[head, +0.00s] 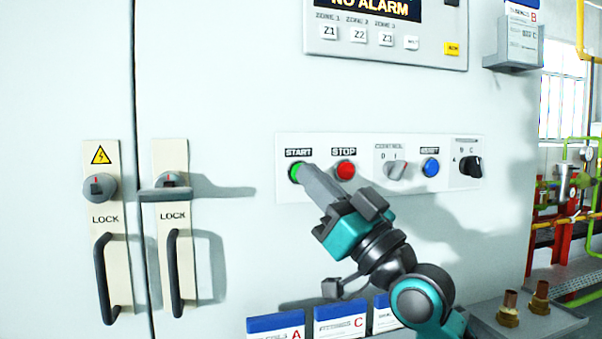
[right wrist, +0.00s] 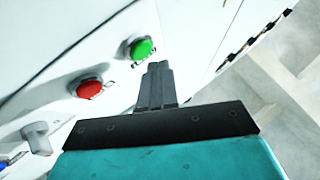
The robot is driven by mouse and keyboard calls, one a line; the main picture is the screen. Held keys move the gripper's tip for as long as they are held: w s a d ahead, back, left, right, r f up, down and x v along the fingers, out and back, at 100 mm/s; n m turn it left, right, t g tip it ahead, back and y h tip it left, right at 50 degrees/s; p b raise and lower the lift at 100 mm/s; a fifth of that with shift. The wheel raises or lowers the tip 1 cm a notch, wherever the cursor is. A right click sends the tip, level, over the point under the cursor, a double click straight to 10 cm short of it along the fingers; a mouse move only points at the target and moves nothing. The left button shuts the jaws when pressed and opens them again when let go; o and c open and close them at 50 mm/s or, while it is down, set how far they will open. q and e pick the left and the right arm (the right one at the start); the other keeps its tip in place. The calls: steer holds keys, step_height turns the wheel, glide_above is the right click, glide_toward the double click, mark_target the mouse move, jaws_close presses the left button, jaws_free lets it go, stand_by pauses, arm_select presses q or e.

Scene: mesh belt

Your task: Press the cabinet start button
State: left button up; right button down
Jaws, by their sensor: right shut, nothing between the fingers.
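The green start button (head: 296,172) is at the left end of a white button panel (head: 400,141) on the cabinet front, under the label START. My right gripper (head: 309,170) is shut and empty. Its fingertips are at the button's right edge in the head view and overlap it slightly. In the right wrist view the green button (right wrist: 141,48) is fully visible, just beyond and left of the shut fingertips (right wrist: 158,66). I cannot tell whether they touch it. My left gripper is not in view.
The red stop button (head: 346,170) is right of the start button, followed by a grey control knob (head: 395,170), a blue button (head: 430,167) and a black knob (head: 471,167). Two door handles (head: 105,280) are at the left. Labelled holders (head: 339,320) stick out below.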

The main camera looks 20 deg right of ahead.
steer(key=shift+w, duration=0.4)
steer(key=shift+w, duration=0.5)
stand_by(0.7)
stand_by(0.3)
steer(key=shift+s, duration=0.9)
